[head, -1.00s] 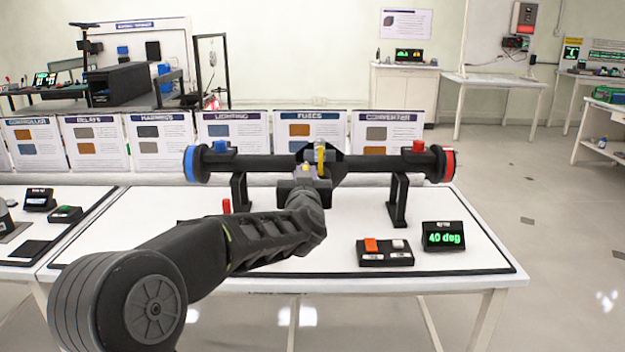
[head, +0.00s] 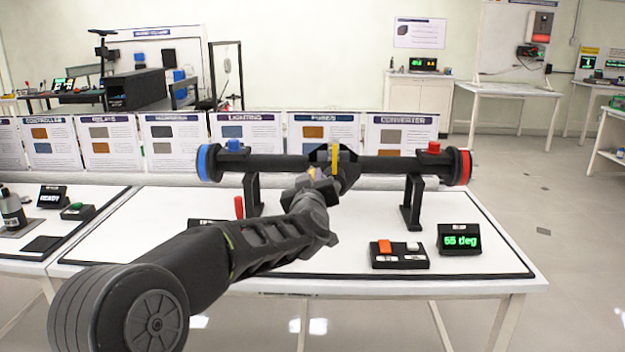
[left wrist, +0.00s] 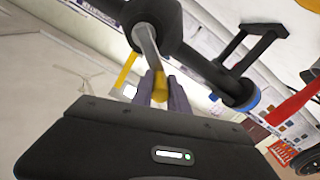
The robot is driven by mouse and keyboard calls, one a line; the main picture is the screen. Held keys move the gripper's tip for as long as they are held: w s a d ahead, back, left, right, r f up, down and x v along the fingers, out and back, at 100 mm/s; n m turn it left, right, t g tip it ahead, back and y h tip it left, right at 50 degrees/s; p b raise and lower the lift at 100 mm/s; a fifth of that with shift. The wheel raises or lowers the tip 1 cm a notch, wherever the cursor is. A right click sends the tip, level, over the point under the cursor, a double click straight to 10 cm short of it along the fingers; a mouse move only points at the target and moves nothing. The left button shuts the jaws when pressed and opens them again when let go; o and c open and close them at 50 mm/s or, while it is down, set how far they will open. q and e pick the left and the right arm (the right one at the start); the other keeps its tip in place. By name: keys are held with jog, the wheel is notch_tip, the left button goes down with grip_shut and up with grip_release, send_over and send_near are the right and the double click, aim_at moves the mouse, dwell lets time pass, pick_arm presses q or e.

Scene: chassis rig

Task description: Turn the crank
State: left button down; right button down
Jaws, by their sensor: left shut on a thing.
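A dark axle (head: 282,165) with a blue left end and a red right end rests on two black stands on the white table. Its crank is at the middle housing, where a yellow part (head: 334,158) shows. In the left wrist view a grey crank arm (left wrist: 146,42) runs from the dark hub to a yellow grip (left wrist: 159,86). My left gripper (head: 318,178) reaches the middle of the axle, and its fingers are shut on the crank grip. It partly hides the housing in the head view. My right gripper is not in view.
A display (head: 459,240) on the table reads 55 or 65 deg; the first digit is unclear. A black box (head: 400,255) with an orange and a white button sits left of it. A red upright piece (head: 239,207) stands behind my arm. Panels line the table's back.

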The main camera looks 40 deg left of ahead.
pick_arm(q)
jog(key=c, duration=1.3)
grip_release()
jog(key=p+v, duration=0.1)
jog(key=v, duration=0.6)
jog(key=shift+s+d, duration=0.25)
jog(key=shift+s, duration=0.05)
jog(key=shift+f, duration=0.1)
